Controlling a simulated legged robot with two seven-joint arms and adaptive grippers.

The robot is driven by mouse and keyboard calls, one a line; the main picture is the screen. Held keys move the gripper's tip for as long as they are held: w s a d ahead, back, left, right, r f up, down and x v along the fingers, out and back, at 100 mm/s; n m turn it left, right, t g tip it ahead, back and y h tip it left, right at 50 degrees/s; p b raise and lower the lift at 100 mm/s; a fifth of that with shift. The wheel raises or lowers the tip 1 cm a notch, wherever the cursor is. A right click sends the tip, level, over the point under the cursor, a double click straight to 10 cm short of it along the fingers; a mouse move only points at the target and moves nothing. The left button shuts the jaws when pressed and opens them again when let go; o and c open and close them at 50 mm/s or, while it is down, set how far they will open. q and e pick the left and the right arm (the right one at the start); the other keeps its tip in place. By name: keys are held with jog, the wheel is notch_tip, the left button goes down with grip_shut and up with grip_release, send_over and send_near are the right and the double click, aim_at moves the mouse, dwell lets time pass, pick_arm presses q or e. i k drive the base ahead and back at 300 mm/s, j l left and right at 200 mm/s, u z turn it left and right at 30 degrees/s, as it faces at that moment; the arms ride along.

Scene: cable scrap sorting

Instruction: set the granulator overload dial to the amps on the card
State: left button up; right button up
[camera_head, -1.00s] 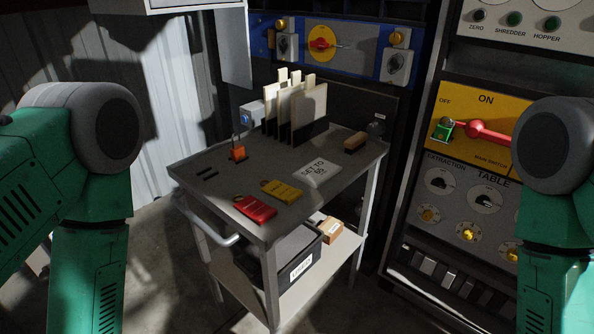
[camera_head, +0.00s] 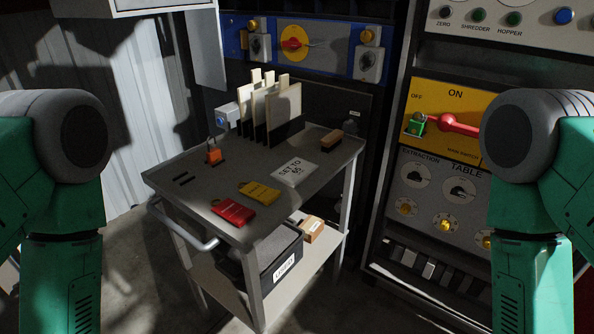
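The white card (camera_head: 294,172) lies on the grey cart top and reads "SET TO" above a number that looks like 60 or 65. Dials show on the grey panel at the right, one (camera_head: 416,174) under "EXTRACTION" and one (camera_head: 459,188) under "TABLE". I cannot read a granulator label; the panel's right part is hidden behind my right arm. Both my arms hang at the picture's sides, and neither gripper is in view.
The cart (camera_head: 158,178) holds a red tag (camera_head: 233,212), a yellow tag (camera_head: 260,192), an orange padlock (camera_head: 213,155) and upright boards (camera_head: 282,108). A red lever (camera_head: 455,126) crosses the yellow panel. A labelled black bin (camera_head: 270,262) sits on the lower shelf.

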aim_at(485, 240)
jog(key=z, duration=1.4)
jog(key=i+j+z, duration=0.2)
jog(key=j+z, duration=0.2)
jog(key=i+j+z, duration=0.1)
jog(key=j+z, duration=0.4)
jog(key=z, duration=0.2)
jog(key=j+z, duration=0.25)
jog(key=z, duration=0.15)
jog(key=i, duration=0.05)
